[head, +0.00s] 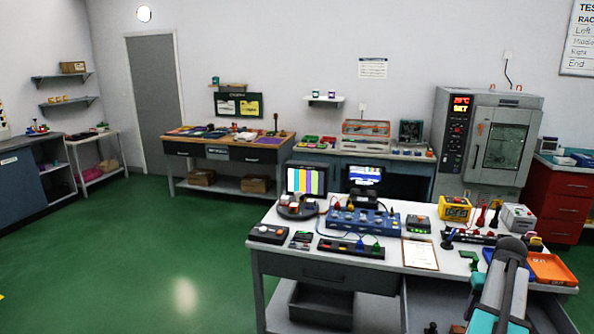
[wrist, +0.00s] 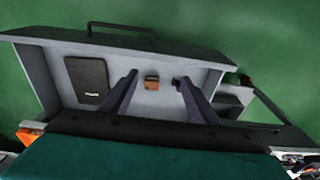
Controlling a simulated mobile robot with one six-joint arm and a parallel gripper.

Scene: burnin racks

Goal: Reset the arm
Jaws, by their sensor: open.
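In the wrist view the two dark fingers of my gripper (wrist: 155,79) stand apart, with nothing held between them. They point into an open grey drawer (wrist: 62,52) with a dark front and a bar handle (wrist: 120,31). A small brown block (wrist: 152,84) shows between the fingers in the picture, apart from both. A flat black item (wrist: 87,80) lies to the left in the drawer. In the head view my arm is at the lower right, in front of the workbench (head: 300,262); my fingers cannot be made out there.
The bench holds a blue fixture (head: 362,222), a clipboard (head: 420,254), a yellow case (head: 455,209) and an orange tray (head: 551,268) close to my arm. A grey oven (head: 490,140) and red cabinet (head: 560,200) stand behind. Green floor (head: 150,265) is clear at left.

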